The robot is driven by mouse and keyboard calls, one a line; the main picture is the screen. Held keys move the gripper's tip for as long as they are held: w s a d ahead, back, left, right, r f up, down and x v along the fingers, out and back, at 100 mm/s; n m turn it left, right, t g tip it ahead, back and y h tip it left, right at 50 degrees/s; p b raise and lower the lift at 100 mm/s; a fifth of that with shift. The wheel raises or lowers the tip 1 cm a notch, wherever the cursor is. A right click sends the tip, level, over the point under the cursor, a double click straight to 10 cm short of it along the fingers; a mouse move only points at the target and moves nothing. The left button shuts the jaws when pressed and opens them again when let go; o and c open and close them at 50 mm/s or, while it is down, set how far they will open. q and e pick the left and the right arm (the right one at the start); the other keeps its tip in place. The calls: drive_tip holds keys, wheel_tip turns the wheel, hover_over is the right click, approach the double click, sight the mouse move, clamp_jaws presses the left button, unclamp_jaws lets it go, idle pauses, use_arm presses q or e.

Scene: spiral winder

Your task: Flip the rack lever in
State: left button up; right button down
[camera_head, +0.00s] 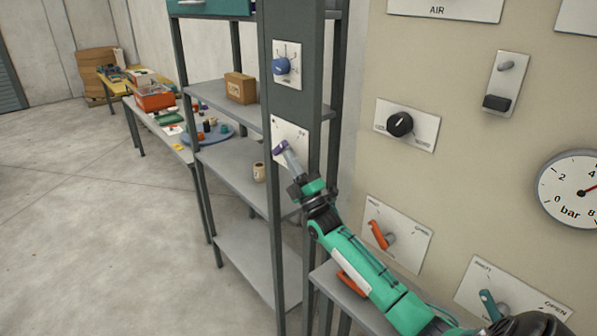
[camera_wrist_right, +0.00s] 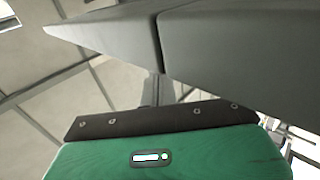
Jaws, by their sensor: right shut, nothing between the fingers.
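The rack lever, with a purple grip (camera_head: 280,147), is on a white plate (camera_head: 292,133) on the rack's front post. My right gripper (camera_head: 291,163) is at this plate, with its fingers pointing up and left close to the purple grip. I cannot tell whether they touch it. Part of the lever and the plate is hidden behind the gripper. In the right wrist view the two grey fingers (camera_wrist_right: 158,45) are closed together with nothing between them, and the lever is not visible there. My left gripper is not in view.
The rack post (camera_head: 273,215) also carries a blue knob (camera_head: 281,66) above. Shelves hold a cardboard box (camera_head: 240,88) and a beige cup (camera_head: 259,172). The wall at right has a black knob (camera_head: 400,124), an orange lever (camera_head: 378,235), a teal lever (camera_head: 490,303) and a gauge (camera_head: 575,190).

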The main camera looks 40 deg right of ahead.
drive_tip(key=shift+w+r+y, duration=0.25)
drive_tip(key=shift+y, duration=0.05)
